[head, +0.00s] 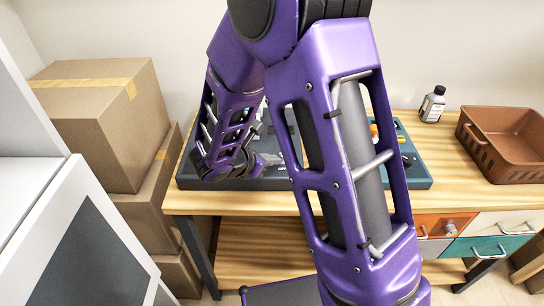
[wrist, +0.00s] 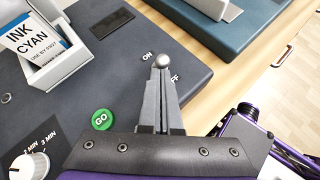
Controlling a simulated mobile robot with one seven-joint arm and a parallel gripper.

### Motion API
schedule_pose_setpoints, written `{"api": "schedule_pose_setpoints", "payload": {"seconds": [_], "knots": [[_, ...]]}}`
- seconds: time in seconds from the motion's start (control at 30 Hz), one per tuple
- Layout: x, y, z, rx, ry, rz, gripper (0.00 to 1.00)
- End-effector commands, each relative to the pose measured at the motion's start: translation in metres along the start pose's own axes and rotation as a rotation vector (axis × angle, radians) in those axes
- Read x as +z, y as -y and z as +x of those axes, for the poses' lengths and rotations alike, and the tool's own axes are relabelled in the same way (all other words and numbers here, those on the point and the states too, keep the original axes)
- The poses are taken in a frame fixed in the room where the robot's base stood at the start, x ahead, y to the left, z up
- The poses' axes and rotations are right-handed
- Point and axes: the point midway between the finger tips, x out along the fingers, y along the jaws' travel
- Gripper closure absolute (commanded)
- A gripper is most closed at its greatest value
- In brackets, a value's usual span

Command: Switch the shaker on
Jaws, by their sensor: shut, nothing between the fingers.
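The shaker (wrist: 195,82) is a dark grey box in the wrist view, with ON and OFF printed on its top; the OFF label is partly covered. A switch lever with a round silver knob (wrist: 163,61) shows beside these labels, directly at my fingertips. My gripper (wrist: 160,75) is shut and empty, its fingers over the shaker's top. I cannot tell whether they touch the lever, and its lower part is hidden behind them. A green GO button (wrist: 102,120) and a white timer dial (wrist: 32,160) are left of the fingers. In the head view my arm hides most of the shaker.
An ink cyan box (wrist: 32,40) sits in a white holder on the shaker. Another dark blue-grey unit (wrist: 240,40) stands beyond. On the wooden workbench (head: 450,160) are a dark bottle (head: 432,105) and a brown basket (head: 505,140). Cardboard boxes (head: 105,120) are stacked at left.

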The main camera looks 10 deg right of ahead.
Motion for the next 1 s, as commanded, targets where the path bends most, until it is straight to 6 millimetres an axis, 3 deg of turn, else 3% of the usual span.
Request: {"api": "schedule_pose_setpoints", "payload": {"seconds": [0.53,1.0], "knots": [[0.011,-0.007,0.0,-0.081,-0.112,-0.075,1.0],[0.014,-0.012,0.004,-0.077,-0.107,-0.075,1.0]]}}
